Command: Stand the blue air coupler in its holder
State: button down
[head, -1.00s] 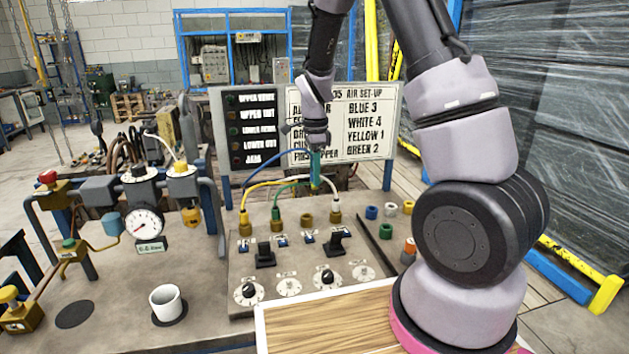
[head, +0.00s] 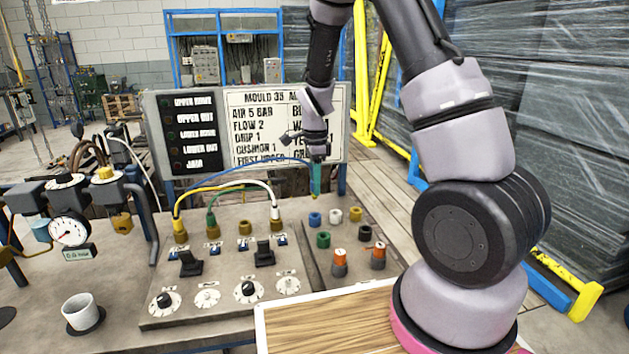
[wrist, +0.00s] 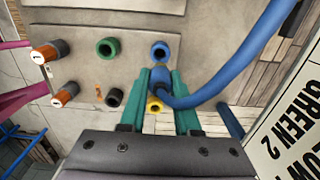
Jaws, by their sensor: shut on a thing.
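My gripper (head: 316,178) is shut on the blue air coupler, whose body shows between the teal fingers in the wrist view (wrist: 161,78). A blue hose (wrist: 235,78) runs from it. The fingers hide most of it in the head view. The blue ring holder (head: 315,219) stands on the panel below the gripper; in the wrist view (wrist: 160,50) it is just beyond the coupler, its opening visible. The coupler looks held above the panel, apart from this ring. White (head: 336,215), yellow (head: 355,214), green (head: 323,239) and black (head: 365,232) rings stand beside it.
Two orange-topped grey pieces (head: 339,262) stand in front of the rings. Left is a control panel (head: 215,270) with yellow, green and white hoses, levers and dials. A sign board (head: 285,125) stands behind. A white cup (head: 82,312) is at lower left.

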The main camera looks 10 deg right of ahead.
aim_at(315, 198)
jog(key=shift+f, duration=2.45)
jog(key=shift+f, duration=1.2)
jog(key=shift+c, duration=0.7)
grip_release()
jog(key=shift+r, duration=3.8)
